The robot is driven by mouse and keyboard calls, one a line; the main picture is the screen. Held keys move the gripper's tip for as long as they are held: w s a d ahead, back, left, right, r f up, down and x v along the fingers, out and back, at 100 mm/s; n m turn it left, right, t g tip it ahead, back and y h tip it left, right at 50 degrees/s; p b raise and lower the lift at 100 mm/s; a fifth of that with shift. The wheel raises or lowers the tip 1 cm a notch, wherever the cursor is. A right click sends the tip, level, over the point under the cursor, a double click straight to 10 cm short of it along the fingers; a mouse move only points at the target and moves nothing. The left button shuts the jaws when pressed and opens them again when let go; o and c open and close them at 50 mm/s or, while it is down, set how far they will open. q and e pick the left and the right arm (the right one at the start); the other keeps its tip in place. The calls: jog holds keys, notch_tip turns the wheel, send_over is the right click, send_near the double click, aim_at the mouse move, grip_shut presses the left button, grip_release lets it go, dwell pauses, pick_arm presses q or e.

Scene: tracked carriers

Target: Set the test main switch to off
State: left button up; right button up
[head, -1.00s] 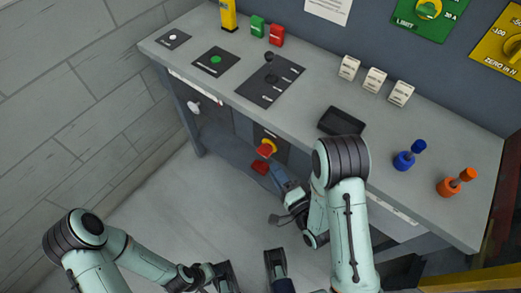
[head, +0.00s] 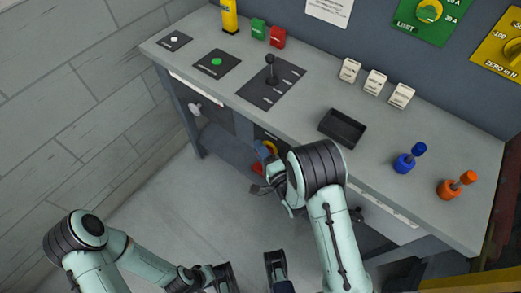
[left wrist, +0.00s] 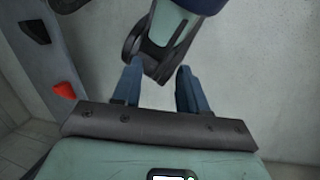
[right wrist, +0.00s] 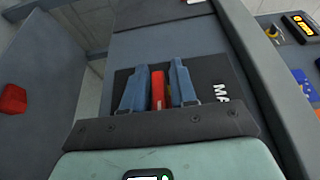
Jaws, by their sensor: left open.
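The test main switch (head: 268,148) is a red handle on a yellow base on the bench's front panel, partly hidden by my right arm in the head view. In the right wrist view the red handle (right wrist: 157,88) stands between the blue fingers, beside a dark plate lettered "MA". My right gripper (right wrist: 158,85) has its fingers drawn in close on both sides of the handle, with hardly any gap. In the head view my right gripper (head: 272,172) is at the switch. My left gripper (head: 250,270) is open and empty, low in front of the bench.
The grey bench top (head: 215,90) carries a black lever (head: 270,68), a green button (head: 216,61), a black tray (head: 342,128), and blue (head: 405,162) and orange (head: 448,189) knobs. A red piece (head: 257,168) lies below the switch. The floor at left is clear.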

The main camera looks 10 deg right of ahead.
grip_shut()
